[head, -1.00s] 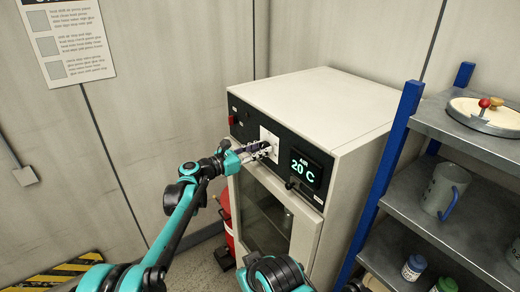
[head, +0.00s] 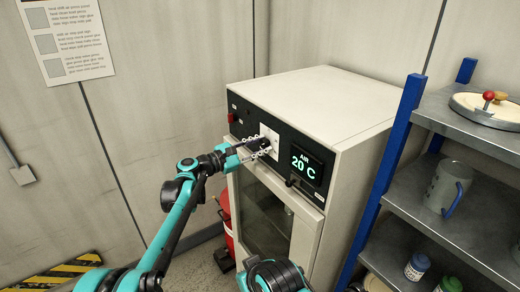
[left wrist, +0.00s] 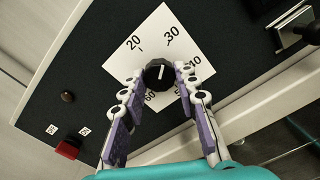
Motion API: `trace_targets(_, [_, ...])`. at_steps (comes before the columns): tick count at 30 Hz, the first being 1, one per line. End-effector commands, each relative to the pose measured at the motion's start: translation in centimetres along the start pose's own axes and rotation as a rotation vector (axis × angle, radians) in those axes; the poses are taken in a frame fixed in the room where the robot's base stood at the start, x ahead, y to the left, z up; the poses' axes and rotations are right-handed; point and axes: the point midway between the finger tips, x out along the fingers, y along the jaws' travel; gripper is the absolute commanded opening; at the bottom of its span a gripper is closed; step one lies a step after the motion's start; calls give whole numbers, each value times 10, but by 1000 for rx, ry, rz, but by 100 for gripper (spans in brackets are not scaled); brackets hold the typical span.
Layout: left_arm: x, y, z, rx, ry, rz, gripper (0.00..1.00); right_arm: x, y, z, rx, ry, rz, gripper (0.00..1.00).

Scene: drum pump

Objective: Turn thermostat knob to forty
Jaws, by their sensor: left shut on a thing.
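The black thermostat knob (left wrist: 158,74) sits on a white dial plate (left wrist: 150,35) on the oven's dark front panel. In the left wrist view the plate is turned, with 20 and 30 readable and other numbers partly covered by the fingers. The knob's white mark points up the picture, toward the stretch between 20 and 30. My left gripper (left wrist: 158,92) is shut on the knob, one purple-padded finger on each side. In the head view the left gripper (head: 264,146) reaches the plate and hides most of the knob. The display (head: 306,166) reads AIR 20 C. My right gripper is out of view.
The oven (head: 340,110) has a glass door below the panel. A red button (left wrist: 68,148) is on the panel. A blue-framed shelf (head: 395,165) with a mug (head: 447,188) and bottles stands close on the right. A red cylinder (head: 226,215) stands left of the oven.

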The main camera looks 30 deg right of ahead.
Motion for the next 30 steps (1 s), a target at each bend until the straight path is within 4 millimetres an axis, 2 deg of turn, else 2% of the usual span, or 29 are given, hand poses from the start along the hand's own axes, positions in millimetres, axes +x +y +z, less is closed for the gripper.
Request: trace_targets(30, [0,1,0,931,0,-1,1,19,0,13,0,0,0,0])
